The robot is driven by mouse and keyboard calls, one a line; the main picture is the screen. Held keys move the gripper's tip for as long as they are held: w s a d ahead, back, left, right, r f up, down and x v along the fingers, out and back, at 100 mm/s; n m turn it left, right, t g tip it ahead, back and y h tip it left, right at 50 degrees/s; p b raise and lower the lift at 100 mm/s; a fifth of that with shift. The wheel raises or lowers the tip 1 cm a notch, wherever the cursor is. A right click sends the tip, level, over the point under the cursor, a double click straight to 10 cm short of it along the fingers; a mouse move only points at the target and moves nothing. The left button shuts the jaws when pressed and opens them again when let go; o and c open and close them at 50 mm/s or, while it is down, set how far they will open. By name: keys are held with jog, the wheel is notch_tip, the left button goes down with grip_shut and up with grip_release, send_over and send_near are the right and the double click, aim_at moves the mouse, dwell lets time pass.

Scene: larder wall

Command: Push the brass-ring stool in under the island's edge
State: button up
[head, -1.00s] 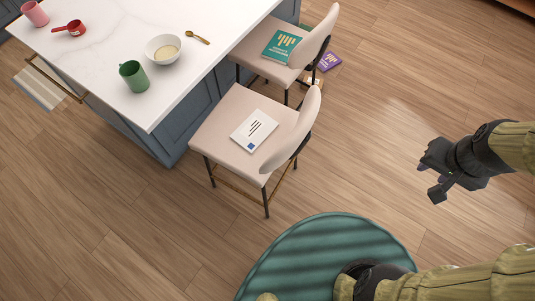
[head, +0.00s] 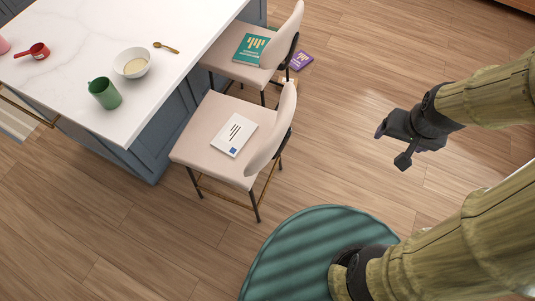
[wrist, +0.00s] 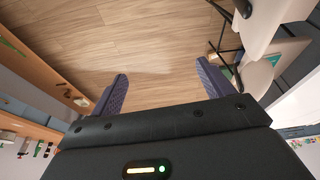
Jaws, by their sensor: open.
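The near cream stool (head: 205,152) has black legs joined by a brass-coloured foot ring (head: 222,193). It stands beside the island (head: 150,85), its seat's far-left side close to the island's edge and its rounded back turned away from it. A white book (head: 234,134) lies on the seat. A second cream stool (head: 222,62) stands beyond, with a teal book (head: 250,49) on it; its foot ring is mostly hidden. My gripper (head: 391,147) is open and empty, right of the near stool and apart from it. In the wrist view my gripper (wrist: 162,70) faces bare floor.
A purple book (head: 301,60) lies on the floor behind the far stool. A round green ribbed rug (head: 300,245) lies in front. A green mug (head: 104,93), a bowl (head: 132,62), a spoon and a red scoop stand on the island. Floor between gripper and stools is clear.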

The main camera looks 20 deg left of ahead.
jog(key=w+a+f+t+y+b, duration=0.1)
jog(key=w+a+f+y+b, duration=0.15)
jog(key=w+f+b, duration=0.6)
jog(key=w+a+f+t+y+b, duration=0.1)
jog(key=w+a+f+t+b, duration=0.15)
jog(key=f+b, duration=0.6)
jog(key=w+a+f+t+y+b, duration=0.15)
jog(key=w+a+f+b, duration=0.35)
jog(key=f, duration=0.7)
jog(key=s+a+f+g+y+b, duration=0.2)
jog(key=a+f+y+b, duration=0.1)
jog(key=f+b, duration=0.4)
jog(key=s+a+f+g+y+b, duration=0.1)
jog(key=a+f+g+y+b, duration=0.2)
jog(key=f+b, duration=0.4)
jog(key=s+a+f+g+y+b, duration=0.2)
jog(key=a+f+y+b, duration=0.3)
jog(key=f, duration=0.5)
jog(key=shift+s+a+f+g+y+b, duration=0.2)
jog(key=shift+s+f+g+y+b, duration=0.3)
jog(key=shift+y+b, duration=0.65)
jog(key=shift+w+r, duration=0.15)
jog(key=shift+w, duration=0.1)
jog(key=a+b, duration=0.1)
jog(key=a, duration=1.5)
jog(key=shift+a+b, duration=0.1)
jog(key=shift+b, duration=0.3)
grip_shut()
